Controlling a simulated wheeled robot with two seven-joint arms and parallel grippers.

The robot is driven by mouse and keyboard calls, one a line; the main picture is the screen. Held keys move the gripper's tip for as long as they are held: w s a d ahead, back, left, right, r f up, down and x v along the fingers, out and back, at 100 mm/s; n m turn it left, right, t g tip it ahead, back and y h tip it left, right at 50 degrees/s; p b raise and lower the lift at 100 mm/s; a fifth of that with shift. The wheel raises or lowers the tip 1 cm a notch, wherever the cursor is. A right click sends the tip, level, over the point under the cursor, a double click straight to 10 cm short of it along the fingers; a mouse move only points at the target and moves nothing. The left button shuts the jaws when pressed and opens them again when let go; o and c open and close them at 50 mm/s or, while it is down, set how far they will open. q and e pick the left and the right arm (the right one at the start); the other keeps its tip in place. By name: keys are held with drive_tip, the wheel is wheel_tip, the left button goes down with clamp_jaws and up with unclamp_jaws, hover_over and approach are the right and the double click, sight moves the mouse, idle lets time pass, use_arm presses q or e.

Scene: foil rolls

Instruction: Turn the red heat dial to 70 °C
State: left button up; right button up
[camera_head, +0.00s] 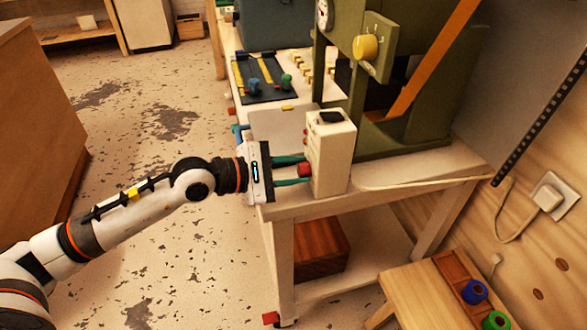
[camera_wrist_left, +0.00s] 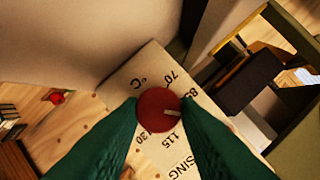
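The red heat dial (camera_head: 305,169) is on the face of a cream control box (camera_head: 334,152) at the front of the bench. In the left wrist view the dial (camera_wrist_left: 154,104) has a white pointer mark aimed right, between the printed 85 and 115; the right finger hides the scale there. The 70 mark is above and slightly right of the dial. My left gripper (camera_head: 301,170) has its green fingers on opposite sides of the dial; in the wrist view (camera_wrist_left: 159,110) both appear to touch its rim, shut on it. My right gripper is not in view.
A green press (camera_head: 403,140) with a yellow knob (camera_head: 366,47) stands behind the box. A dark tray (camera_head: 262,93) with small knobs lies farther back on the bench (camera_head: 390,187). A low stool (camera_head: 420,298) with blue and green rolls is at lower right. The floor at left is open.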

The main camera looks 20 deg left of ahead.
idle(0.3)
use_arm(q)
drive_tip(key=shift+w+a+n+g, duration=0.1)
drive_tip(key=shift+n+g, duration=0.5)
drive_tip(key=shift+n, duration=0.6)
drive_tip(key=n, duration=0.1)
drive_tip(key=n+g+h, duration=0.1)
drive_tip(key=n, duration=0.1)
drive_tip(key=shift+w+a+g+h, duration=0.1)
drive_tip(key=shift+w+g+h, duration=0.1)
drive_tip(key=shift+g+h, duration=0.1)
drive_tip(key=shift+n+g+h, duration=0.3)
drive_tip(key=shift+n, duration=0.4)
drive_tip(key=shift+n+g, duration=0.3)
drive_tip(key=shift+n, duration=0.3)
drive_tip(key=shift+w+a+f+n+g+h, duration=0.1)
drive_tip(key=shift+n+g+h, duration=0.1)
drive_tip(key=shift+n+h, duration=0.3)
drive_tip(key=shift+w+n+g+h, duration=0.1)
drive_tip(key=shift+n+g+h, duration=0.1)
drive_tip(key=shift+n, duration=0.5)
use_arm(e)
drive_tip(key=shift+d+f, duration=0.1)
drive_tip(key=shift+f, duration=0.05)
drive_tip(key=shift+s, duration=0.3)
